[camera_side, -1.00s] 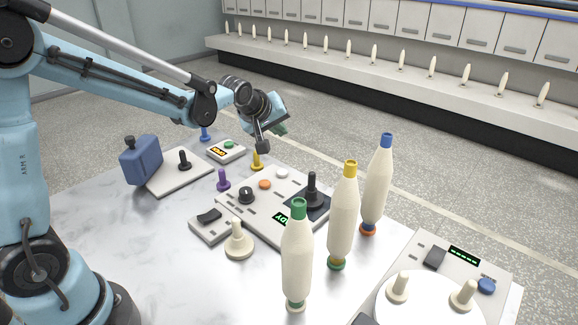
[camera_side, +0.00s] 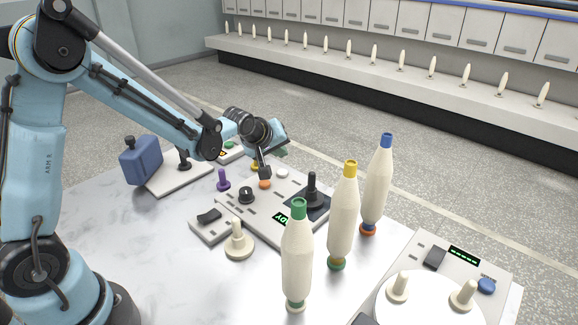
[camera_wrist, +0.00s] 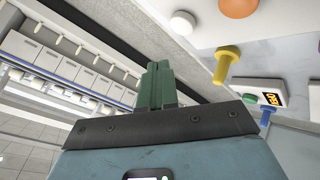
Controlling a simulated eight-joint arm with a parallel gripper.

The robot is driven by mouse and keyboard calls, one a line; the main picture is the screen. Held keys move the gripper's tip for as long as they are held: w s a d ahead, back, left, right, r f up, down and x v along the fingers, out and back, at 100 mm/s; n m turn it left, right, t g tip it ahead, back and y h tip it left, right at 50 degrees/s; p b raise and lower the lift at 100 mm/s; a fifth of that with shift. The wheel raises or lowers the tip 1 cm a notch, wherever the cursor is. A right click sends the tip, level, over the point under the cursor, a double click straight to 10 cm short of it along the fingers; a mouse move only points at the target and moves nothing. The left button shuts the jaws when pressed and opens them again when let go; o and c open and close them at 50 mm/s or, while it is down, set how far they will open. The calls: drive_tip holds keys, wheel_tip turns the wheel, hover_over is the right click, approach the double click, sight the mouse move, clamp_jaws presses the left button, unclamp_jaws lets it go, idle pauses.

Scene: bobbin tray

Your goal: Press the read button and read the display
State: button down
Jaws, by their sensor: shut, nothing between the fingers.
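My gripper (camera_side: 284,150) is over the far side of the grey console (camera_side: 254,222). Its green fingers (camera_wrist: 157,68) are together and empty in the wrist view, and they touch nothing that I can see. The console has an orange button (camera_side: 264,185) and a white button (camera_side: 282,173). Both also show at the top of the wrist view, orange (camera_wrist: 239,6) and white (camera_wrist: 183,22). I cannot tell which button is for reading.
Three upright bobbins with green (camera_side: 297,262), yellow (camera_side: 343,230) and blue (camera_side: 376,195) tops stand to the right. A small box has an orange display (camera_wrist: 271,98) and a green button. Another console (camera_side: 433,252) is at the lower right. Front left table is clear.

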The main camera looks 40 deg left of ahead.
sight(280, 173)
drive_tip(key=shift+f, duration=1.35)
drive_tip(key=shift+f, duration=0.1)
idle(1.0)
drive_tip(key=shift+f, duration=0.35)
drive_tip(key=shift+f, duration=0.4)
idle(0.6)
idle(0.4)
drive_tip(key=shift+r, duration=0.85)
drive_tip(key=shift+r, duration=2.5)
